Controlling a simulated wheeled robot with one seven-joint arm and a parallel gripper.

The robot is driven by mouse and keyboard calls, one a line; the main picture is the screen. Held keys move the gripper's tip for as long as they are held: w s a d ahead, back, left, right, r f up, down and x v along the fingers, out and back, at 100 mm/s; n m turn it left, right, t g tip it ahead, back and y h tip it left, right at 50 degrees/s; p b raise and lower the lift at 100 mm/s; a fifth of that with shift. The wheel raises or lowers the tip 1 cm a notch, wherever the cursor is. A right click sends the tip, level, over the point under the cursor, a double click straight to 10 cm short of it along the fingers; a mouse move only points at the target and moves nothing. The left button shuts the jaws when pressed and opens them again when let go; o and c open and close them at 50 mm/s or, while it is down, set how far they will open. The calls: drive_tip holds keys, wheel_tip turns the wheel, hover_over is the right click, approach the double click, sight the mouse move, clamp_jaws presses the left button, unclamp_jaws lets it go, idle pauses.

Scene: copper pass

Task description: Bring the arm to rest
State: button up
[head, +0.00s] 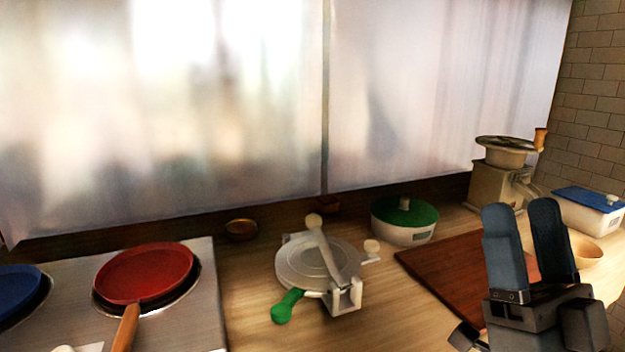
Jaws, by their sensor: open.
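My gripper (530,222) is at the lower right of the head view, its two blue-grey fingers pointing up. The fingers are parted with a gap between them, and nothing shows in the gap that it holds. It appears in front of a reddish-brown board (440,270) and partly hides it. How high it is above the counter I cannot tell. Most of my arm is out of view.
A stove with a red pan (145,272) and a blue pan (15,290) stands left. A grey press (318,265), a green-lidded pot (404,222), a grinder (498,180), a bowl (586,250) and a blue-lidded box (590,208) stand on the wooden counter (250,275).

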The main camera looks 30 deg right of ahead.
drive_tip(key=s+a+f+n+g+y, duration=0.2)
drive_tip(key=s+a+f+g+y, duration=0.1)
drive_tip(key=f, duration=0.5)
drive_tip(key=s+a+f+n+g+y, duration=0.2)
drive_tip(key=s+a+f+g+y, duration=0.2)
drive_tip(key=s+f, duration=0.3)
drive_tip(key=s+a+f+n+g+y, duration=0.2)
drive_tip(key=s+a+f+g+y, duration=0.2)
drive_tip(key=f, duration=0.6)
drive_tip(key=shift+s+a+g, duration=0.6)
drive_tip(key=shift+s+g, duration=0.1)
drive_tip(key=shift+s, duration=0.1)
